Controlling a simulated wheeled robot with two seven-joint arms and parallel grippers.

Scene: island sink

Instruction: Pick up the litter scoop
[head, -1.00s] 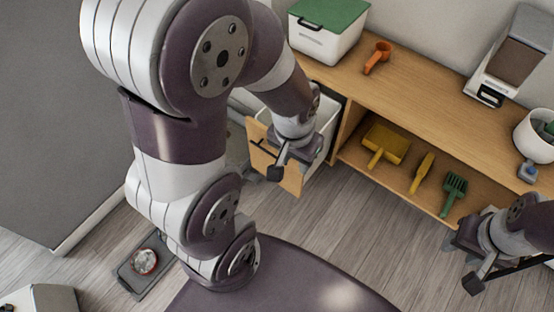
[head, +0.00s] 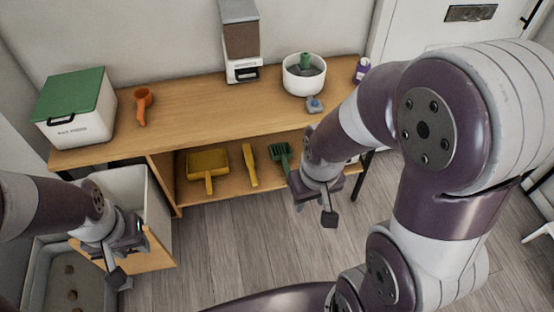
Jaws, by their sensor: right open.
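A green slotted scoop (head: 281,155), which looks like the litter scoop, lies on the lower shelf of the wooden bench; its right part is close to my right arm in the picture. My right gripper (head: 314,203) is open and empty, in front of the shelf and to the right of the scoop, apart from it. My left gripper (head: 124,258) is at the wooden front (head: 150,258) of a pulled-out bin at the left. Its fingers are partly hidden, so I cannot tell whether they grip anything.
A yellow dustpan (head: 207,165) and a yellow brush (head: 250,165) lie left of the green scoop. An orange scoop (head: 142,105), a green-lidded box (head: 75,108), a dispenser (head: 240,40) and a white pot (head: 303,78) stand on top. A litter tray (head: 68,280) is lower left.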

